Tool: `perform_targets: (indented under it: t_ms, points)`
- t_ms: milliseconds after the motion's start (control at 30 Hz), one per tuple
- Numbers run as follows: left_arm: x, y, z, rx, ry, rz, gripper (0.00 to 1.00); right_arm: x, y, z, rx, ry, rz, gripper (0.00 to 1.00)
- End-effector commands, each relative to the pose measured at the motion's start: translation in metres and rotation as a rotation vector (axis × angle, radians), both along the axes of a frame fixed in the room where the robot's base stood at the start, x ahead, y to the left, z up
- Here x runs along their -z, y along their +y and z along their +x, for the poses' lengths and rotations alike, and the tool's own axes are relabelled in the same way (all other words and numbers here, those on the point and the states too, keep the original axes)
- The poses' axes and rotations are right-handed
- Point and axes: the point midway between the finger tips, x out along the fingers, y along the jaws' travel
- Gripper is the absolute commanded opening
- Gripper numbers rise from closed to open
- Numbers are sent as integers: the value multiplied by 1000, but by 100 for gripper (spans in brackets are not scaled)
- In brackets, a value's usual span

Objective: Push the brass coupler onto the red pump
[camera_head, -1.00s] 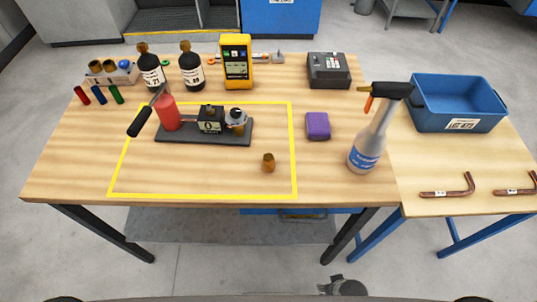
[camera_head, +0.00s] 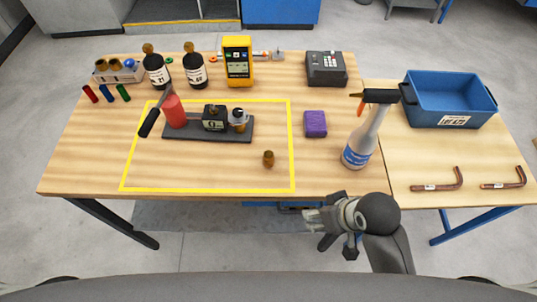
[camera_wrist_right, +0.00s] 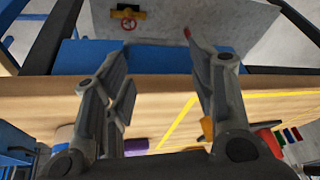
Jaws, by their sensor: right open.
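The brass coupler (camera_head: 268,158) stands on the wooden table inside the yellow outline, near its right front corner. The red pump (camera_head: 173,110) stands on a dark base plate behind it to the left, with a black-handled lever leaning left. A gauge block and a metal fitting sit on the same plate. My right gripper (camera_head: 309,215) is beyond the table's front edge, to the right of and nearer than the coupler. It is open and empty; its fingers also show in the right wrist view (camera_wrist_right: 157,50). My left gripper is not in view.
A spray bottle (camera_head: 363,135) stands to the right of the outline, and a purple block (camera_head: 315,124) lies left of it. A blue bin (camera_head: 450,97) and bent copper tubes (camera_head: 438,181) are on the right side table. A yellow meter (camera_head: 238,60) and dark bottles stand behind.

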Motion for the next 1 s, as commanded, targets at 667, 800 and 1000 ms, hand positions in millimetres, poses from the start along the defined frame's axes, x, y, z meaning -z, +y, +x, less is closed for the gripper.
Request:
perform_targets:
  t_ms: [667,800,1000]
  points:
    - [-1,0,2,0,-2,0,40,-70,167,93,-858,-30,-7,52]
    - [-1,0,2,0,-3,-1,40,-84,171,112,-1011,7,-109,52]
    - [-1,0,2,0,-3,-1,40,-106,156,142,-1143,80,-263,52]
